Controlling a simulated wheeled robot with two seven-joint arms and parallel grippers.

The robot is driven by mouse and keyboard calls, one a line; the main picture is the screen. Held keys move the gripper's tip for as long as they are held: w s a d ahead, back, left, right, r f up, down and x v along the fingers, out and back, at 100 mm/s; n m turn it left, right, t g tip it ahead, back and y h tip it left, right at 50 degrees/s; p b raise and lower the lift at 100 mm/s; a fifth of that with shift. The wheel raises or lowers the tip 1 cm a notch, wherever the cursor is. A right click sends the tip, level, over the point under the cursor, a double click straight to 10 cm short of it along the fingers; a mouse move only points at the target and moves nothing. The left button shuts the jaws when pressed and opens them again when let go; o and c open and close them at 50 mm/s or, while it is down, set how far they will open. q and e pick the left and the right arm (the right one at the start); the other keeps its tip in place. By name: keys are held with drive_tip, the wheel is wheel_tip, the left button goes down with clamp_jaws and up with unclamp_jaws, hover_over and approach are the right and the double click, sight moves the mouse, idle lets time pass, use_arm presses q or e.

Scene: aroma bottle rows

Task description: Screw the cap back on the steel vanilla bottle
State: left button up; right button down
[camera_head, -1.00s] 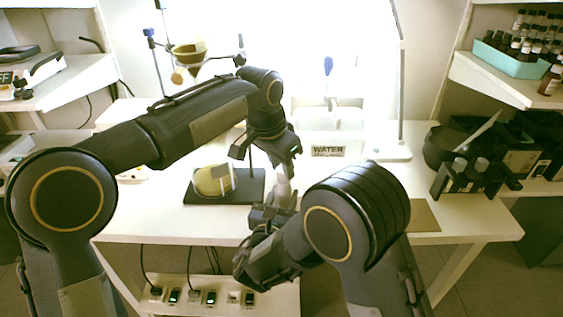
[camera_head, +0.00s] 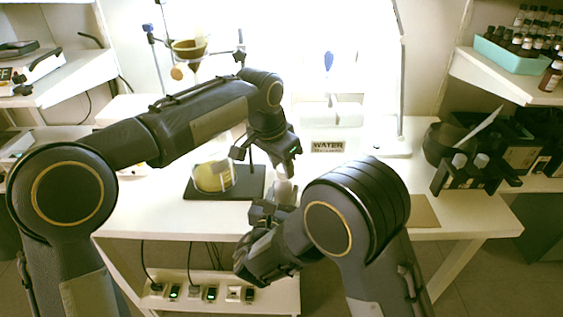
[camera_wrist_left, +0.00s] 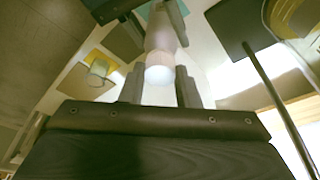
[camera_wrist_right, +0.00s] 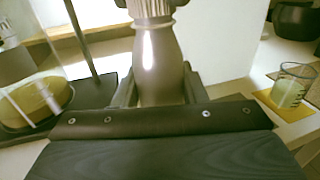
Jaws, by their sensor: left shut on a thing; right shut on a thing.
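The steel vanilla bottle (camera_wrist_right: 157,65) stands in my right gripper (camera_wrist_right: 157,92), whose fingers are shut around its body. In the head view the bottle (camera_head: 285,191) shows between my two grippers, with the right gripper (camera_head: 268,208) below. My left gripper (camera_wrist_left: 160,88) is above the bottle, with a pale round cap (camera_wrist_left: 158,75) between its fingers. The left wrist view shows the bottle (camera_wrist_left: 163,40) in line with the cap. A ribbed part (camera_wrist_right: 150,8) shows at the bottle's top in the right wrist view. Whether the thread is engaged cannot be told.
A flask (camera_head: 213,177) stands on a dark stand base (camera_head: 245,190) left of the grippers. A box labelled WATER (camera_head: 328,147) is behind. A beaker (camera_wrist_right: 292,88) sits at right in the right wrist view. Black holders (camera_head: 475,170) stand at the table's right.

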use_arm(q)
drive_tip(key=m, duration=0.2)
drive_tip(key=m+g, duration=0.1)
drive_tip(key=m, duration=0.3)
drive_tip(key=shift+w+a+m+g+h, duration=0.1)
drive_tip(key=shift+w+m+g+h, duration=0.2)
drive_tip(key=shift+h, duration=0.1)
drive_tip(key=m+g, duration=0.1)
drive_tip(key=m, duration=0.2)
drive_tip(key=m+g, duration=0.1)
drive_tip(key=m, duration=0.3)
drive_tip(key=shift+w+f+m, duration=0.1)
drive_tip(key=shift+w+m, duration=0.05)
drive_tip(key=shift+m, duration=0.15)
drive_tip(key=m, duration=0.2)
drive_tip(key=m+g+y, duration=0.1)
drive_tip(key=m, duration=0.1)
drive_tip(key=shift+d+m, duration=0.2)
drive_tip(key=shift+m, duration=0.2)
drive_tip(key=m+y, duration=0.1)
drive_tip(key=m, duration=0.3)
drive_tip(key=shift+m+g, duration=0.3)
drive_tip(key=o, duration=0.9)
drive_tip(key=shift+c, duration=0.2)
